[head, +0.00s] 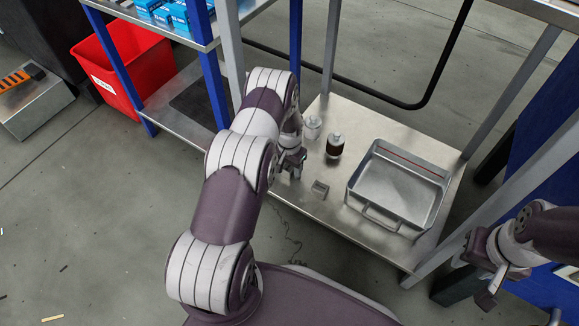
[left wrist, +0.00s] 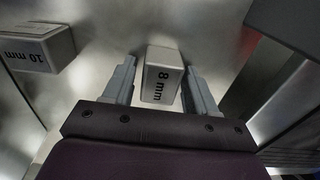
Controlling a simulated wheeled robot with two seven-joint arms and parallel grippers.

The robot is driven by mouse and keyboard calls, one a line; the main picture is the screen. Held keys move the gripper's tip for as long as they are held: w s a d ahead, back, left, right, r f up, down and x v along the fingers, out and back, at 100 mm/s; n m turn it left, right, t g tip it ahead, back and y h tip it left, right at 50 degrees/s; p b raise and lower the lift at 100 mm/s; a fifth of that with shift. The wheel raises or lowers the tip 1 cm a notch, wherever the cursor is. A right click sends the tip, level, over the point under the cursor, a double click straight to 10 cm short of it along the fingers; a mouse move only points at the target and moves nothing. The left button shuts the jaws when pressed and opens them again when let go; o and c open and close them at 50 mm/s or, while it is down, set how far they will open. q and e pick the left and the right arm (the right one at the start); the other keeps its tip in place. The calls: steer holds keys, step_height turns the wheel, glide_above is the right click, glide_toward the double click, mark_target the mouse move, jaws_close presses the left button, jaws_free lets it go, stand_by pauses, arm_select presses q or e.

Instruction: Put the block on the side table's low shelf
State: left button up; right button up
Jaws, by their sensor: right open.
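In the left wrist view, a grey block marked "8 mm" (left wrist: 161,78) stands between the fingers of my left gripper (left wrist: 160,92), with a small gap on each side. A second grey block marked "10 mm" (left wrist: 38,50) is at the left of that view. In the head view, my left gripper (head: 291,163) is low over a metal shelf (head: 295,205) between grey legs. One small grey block (head: 320,188) shows on that shelf; its label is unreadable. The other block is hidden by the gripper. My right gripper (head: 490,288) is open and empty at the lower right.
A metal tray (head: 366,213) with a handle stands on the shelf's right. A dark canister (head: 335,146) and a pale one (head: 313,127) stand behind. Grey legs (head: 437,255) bound the shelf. A blue-posted rack (head: 215,75) and red bin (head: 140,52) are at the upper left.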

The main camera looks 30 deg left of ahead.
arm_select(q)
steer(key=shift+o, duration=0.2)
steer(key=s+d+r+p, duration=0.2)
steer(key=r, duration=0.7)
steer(key=s+d+r+p, duration=0.1)
steer(key=d+r+p, duration=0.15)
steer(key=r, duration=0.75)
steer(key=s+d+r+p, duration=0.2)
steer(key=r+p, duration=0.1)
steer(key=r, duration=0.6)
steer(key=s+d+r, duration=0.2)
steer(key=s+r, duration=0.2)
steer(key=s, duration=0.3)
steer(key=s+d+r+t, duration=0.1)
steer(key=s+d+r, duration=0.2)
steer(key=s+r, duration=0.2)
steer(key=s, duration=0.3)
steer(key=shift+s+d+r+n, duration=0.25)
steer(key=shift+n, duration=0.15)
